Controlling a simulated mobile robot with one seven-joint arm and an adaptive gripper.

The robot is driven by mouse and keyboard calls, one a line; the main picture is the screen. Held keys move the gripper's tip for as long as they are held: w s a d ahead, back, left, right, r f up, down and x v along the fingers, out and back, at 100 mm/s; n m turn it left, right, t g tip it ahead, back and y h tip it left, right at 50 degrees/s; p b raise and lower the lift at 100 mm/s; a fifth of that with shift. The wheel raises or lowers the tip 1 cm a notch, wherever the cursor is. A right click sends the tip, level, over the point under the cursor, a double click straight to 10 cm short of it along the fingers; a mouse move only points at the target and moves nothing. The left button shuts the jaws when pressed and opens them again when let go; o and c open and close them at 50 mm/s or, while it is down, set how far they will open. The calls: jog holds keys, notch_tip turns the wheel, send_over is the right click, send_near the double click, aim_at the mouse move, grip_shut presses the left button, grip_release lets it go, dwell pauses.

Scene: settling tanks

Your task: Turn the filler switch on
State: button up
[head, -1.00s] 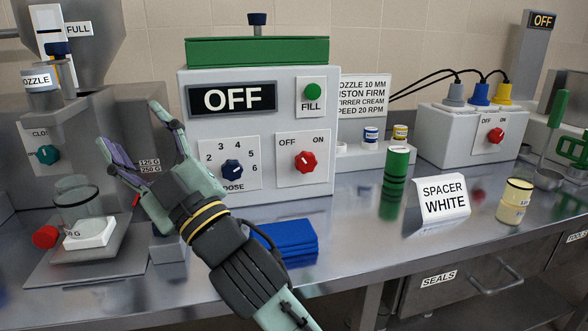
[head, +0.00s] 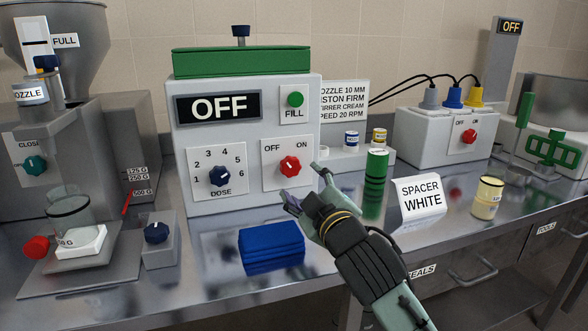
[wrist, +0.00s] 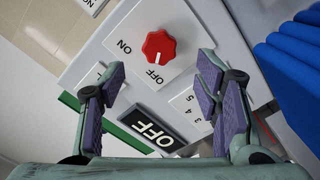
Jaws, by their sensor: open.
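The filler is a white box with a green lid (head: 242,61). Its display (head: 218,107) reads OFF. The filler switch is a red knob (head: 289,166) on a plate marked OFF and ON. In the wrist view the red knob (wrist: 158,46) has its white mark toward OFF. My gripper (head: 305,187) is open and empty, just below and in front of the switch in the head view. In the wrist view my gripper's purple-padded fingers (wrist: 160,80) stand apart, with the knob beyond and between them. I see no contact with the knob.
A blue dose knob (head: 219,176) and green FILL button (head: 295,99) share the panel. A folded blue cloth (head: 271,240) lies on the counter before the box. A green striped cylinder (head: 376,178) and a SPACER WHITE sign (head: 421,200) stand to the right.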

aim_at(292, 168)
jog(key=p+x, duration=0.1)
jog(key=x, duration=0.6)
jog(key=shift+w, duration=0.1)
jog(key=shift+c, duration=0.3)
jog(key=c, duration=1.1)
